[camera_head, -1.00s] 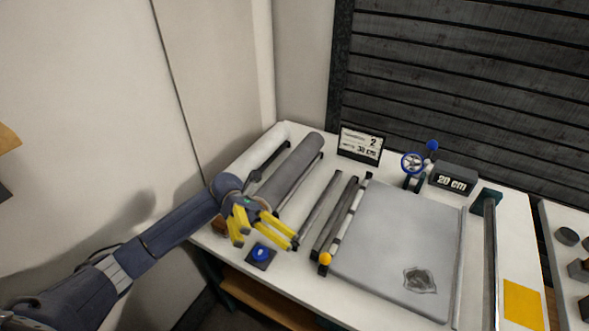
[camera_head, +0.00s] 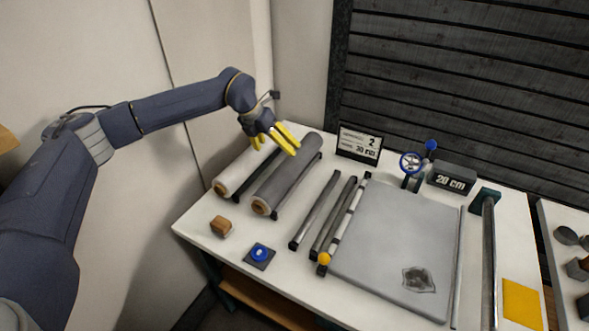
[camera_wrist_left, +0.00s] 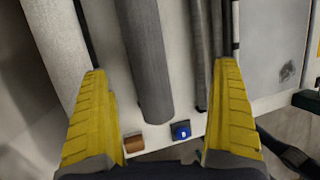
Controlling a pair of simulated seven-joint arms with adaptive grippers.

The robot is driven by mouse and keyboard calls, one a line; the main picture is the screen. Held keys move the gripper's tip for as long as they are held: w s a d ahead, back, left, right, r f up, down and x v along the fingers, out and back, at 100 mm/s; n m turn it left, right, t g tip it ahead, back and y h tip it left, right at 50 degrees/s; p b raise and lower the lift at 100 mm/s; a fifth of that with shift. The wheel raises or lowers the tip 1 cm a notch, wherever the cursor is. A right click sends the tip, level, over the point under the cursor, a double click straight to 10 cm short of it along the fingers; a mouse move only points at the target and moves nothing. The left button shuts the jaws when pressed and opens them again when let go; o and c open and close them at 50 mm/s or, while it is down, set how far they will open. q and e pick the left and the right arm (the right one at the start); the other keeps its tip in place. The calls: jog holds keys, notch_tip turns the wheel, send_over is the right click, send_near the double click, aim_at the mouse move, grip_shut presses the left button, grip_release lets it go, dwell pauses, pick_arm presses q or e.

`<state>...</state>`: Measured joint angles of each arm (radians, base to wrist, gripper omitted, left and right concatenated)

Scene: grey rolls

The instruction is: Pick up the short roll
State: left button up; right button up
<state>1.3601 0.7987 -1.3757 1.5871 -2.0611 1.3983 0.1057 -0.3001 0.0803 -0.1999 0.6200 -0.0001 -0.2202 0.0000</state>
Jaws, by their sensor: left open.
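Two rolls lie side by side at the left of the table: a white roll (camera_head: 232,176) and a grey roll (camera_head: 287,173), each showing a brown core at its near end. I cannot tell for sure which is the short roll, as my gripper partly hides the white one. My left gripper (camera_head: 276,147) is open and empty, above the far part of the rolls. In the left wrist view the grey roll (camera_wrist_left: 145,60) runs between the open yellow fingers, apart from them, and the white roll (camera_wrist_left: 62,45) lies to the left. My right gripper is out of view.
A wooden block (camera_head: 220,226) and a blue button (camera_head: 260,254) are near the front edge. Dark bars (camera_head: 316,210) lie right of the rolls, beside a grey board (camera_head: 398,235). A sign (camera_head: 360,144) and a "20 cm" block (camera_head: 453,178) stand at the back.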

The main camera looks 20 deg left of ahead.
aim_at(286, 162)
pick_arm(q)
jog(key=shift+n+t+y, duration=0.4)
jog(key=w+f, duration=0.1)
jog(key=f, duration=0.2)
jog(key=w+f, duration=0.2)
jog(key=f, duration=0.1)
jog(key=w+f, duration=0.2)
jog(key=f, duration=0.1)
jog(key=shift+w+d, duration=0.1)
jog(key=shift+d, duration=0.2)
jog(key=shift+x, duration=2.95)
jog(key=shift+d, duration=0.1)
jog(key=c, duration=1.7)
